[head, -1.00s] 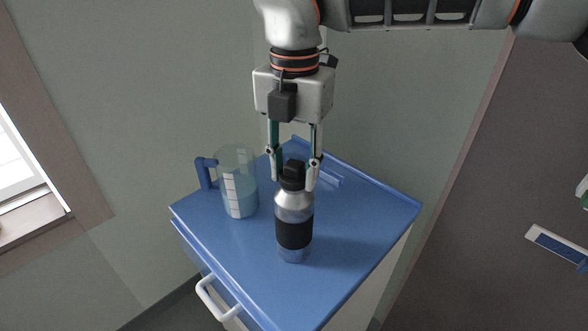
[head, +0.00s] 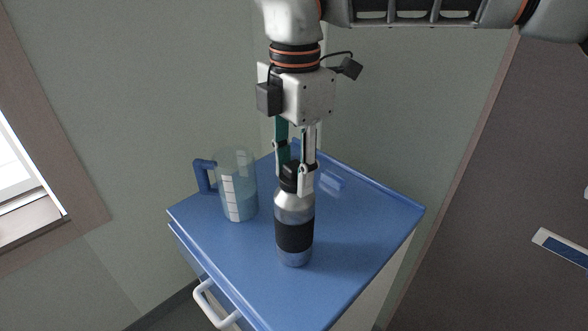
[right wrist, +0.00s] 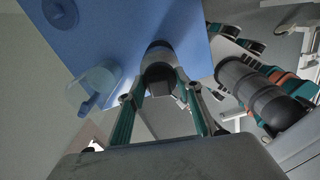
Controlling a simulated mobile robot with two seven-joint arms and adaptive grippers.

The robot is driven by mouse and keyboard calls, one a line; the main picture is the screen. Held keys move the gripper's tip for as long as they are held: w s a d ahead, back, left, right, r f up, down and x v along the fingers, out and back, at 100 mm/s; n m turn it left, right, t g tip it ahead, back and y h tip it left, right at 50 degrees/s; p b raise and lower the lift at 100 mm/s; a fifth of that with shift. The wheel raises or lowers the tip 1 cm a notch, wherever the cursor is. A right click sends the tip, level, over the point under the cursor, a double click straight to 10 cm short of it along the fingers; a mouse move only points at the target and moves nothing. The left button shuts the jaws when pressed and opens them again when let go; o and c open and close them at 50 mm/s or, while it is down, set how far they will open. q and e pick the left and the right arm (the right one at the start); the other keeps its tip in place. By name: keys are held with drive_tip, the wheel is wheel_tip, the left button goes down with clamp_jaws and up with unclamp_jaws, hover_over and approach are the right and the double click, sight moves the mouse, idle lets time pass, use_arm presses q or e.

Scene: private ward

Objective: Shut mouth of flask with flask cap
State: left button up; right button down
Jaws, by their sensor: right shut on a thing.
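The flask (head: 294,231), silver with a black band, stands upright on the blue cart top. The black flask cap (head: 291,179) sits at the flask's mouth; whether it is fully seated I cannot tell. My right gripper (head: 293,177) points down from above and is shut on the cap, one finger on each side. In the right wrist view the cap (right wrist: 160,87) shows between the fingers, with the flask (right wrist: 158,52) beyond it. My left gripper is not in view.
A clear measuring jug (head: 238,186) with a blue handle stands left of the flask, close to it. The blue cart top (head: 355,225) has raised edges and free room to the right. A white drawer handle (head: 215,303) juts out at the front left.

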drive_tip(key=m, duration=0.3)
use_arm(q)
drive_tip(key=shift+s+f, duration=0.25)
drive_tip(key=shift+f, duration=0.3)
use_arm(e)
drive_tip(key=shift+m, duration=0.4)
drive_tip(key=m+b, duration=0.1)
drive_tip(key=m, duration=0.2)
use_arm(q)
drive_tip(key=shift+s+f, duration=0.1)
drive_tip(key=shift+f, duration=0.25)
use_arm(e)
drive_tip(key=shift+m, duration=0.8)
